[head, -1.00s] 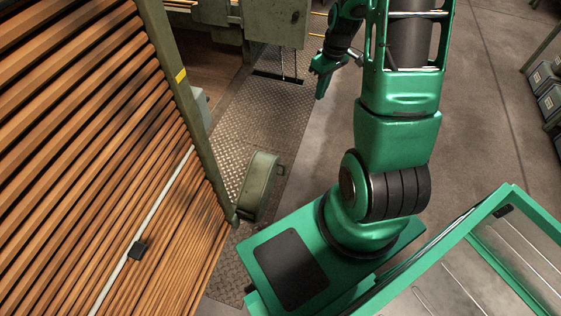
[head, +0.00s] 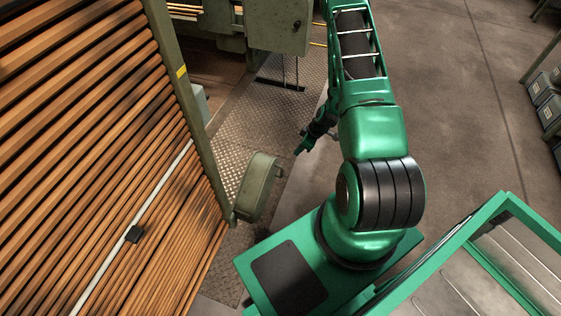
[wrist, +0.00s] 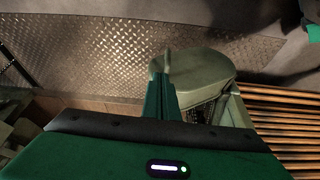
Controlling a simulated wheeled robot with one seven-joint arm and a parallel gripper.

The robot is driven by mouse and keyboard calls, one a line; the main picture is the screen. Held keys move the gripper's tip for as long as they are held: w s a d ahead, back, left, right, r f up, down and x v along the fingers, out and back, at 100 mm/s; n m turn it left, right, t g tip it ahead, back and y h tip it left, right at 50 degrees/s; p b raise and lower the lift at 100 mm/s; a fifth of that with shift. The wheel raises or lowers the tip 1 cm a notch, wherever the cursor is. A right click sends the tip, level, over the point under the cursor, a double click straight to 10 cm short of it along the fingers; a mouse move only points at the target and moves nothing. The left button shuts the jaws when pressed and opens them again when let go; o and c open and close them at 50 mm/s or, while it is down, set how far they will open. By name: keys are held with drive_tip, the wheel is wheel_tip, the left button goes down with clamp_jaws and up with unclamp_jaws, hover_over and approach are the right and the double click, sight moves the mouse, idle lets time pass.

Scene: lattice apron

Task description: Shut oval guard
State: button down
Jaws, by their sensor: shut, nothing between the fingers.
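The oval guard (head: 258,188) is an olive, rounded box-like cover. In the head view it stands out from the lower end of the olive post at the slatted wall's edge, over the metal plate floor. In the wrist view the guard (wrist: 207,66) shows its pale rounded face just behind and right of my fingers, with a dark grille-like part below it. My gripper (head: 301,146) is shut and empty, above and to the right of the guard in the head view. In the wrist view my shut fingers (wrist: 165,84) overlap the guard's left edge; I cannot tell whether they touch.
The slatted wooden wall (head: 90,120) fills the left side, edged by the olive post (head: 187,100). An olive cabinet (head: 270,22) stands at the back. Bins (head: 546,98) sit on a rack at the far right. Concrete floor (head: 460,110) is open to the right.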

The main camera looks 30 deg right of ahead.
drive_tip(key=w+a+f, duration=0.5)
drive_tip(key=w+f, duration=0.1)
drive_tip(key=f, duration=0.3)
drive_tip(key=shift+w+f, duration=0.15)
drive_tip(key=shift+f, duration=0.2)
